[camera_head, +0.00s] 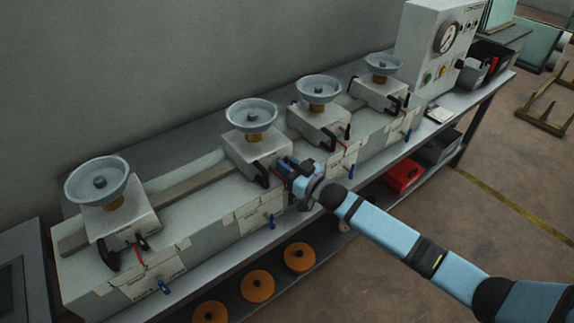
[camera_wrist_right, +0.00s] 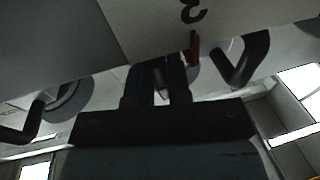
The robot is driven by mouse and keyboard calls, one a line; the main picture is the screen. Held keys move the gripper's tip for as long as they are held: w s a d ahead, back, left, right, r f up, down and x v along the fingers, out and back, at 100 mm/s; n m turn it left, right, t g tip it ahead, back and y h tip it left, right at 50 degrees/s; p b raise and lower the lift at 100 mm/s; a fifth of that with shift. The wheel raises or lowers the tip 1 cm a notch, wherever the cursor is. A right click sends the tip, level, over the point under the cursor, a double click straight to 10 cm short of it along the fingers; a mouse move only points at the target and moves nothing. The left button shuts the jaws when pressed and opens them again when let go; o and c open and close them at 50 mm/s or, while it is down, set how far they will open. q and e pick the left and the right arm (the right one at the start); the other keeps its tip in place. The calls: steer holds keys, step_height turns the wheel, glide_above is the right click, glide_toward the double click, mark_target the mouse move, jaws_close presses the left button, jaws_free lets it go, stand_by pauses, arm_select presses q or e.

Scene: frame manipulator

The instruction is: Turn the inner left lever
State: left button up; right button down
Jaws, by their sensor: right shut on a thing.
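The second unit from the left (camera_head: 255,149) is a pale block with a grey dish (camera_head: 251,114) on a brass collar. A bent black lever (camera_head: 260,176) hangs at its front left and shows in the wrist view (camera_wrist_right: 246,58) beside a red pin (camera_wrist_right: 194,48). My right gripper (camera_head: 283,166) is at the front right of this unit, right of that lever. In the wrist view its fingers (camera_wrist_right: 160,88) are shut on a dark lever, mostly hidden between them. My left gripper is not in view.
Similar units stand left (camera_head: 122,218) and right (camera_head: 318,125) along the bench, with black levers and small blue handles. A gauge box (camera_head: 428,45) stands at the far right end. Orange discs (camera_head: 257,285) and a red bin (camera_head: 403,174) sit below. Open floor lies to the right.

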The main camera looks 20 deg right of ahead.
steer(key=c, duration=1.4)
jaws_free()
steer(key=shift+o, duration=0.2)
steer(key=shift+w, duration=0.1)
steer(key=b+v, duration=0.2)
steer(key=v, duration=1.1)
steer(key=shift+s+d, duration=0.25)
steer(key=shift+s, duration=0.05)
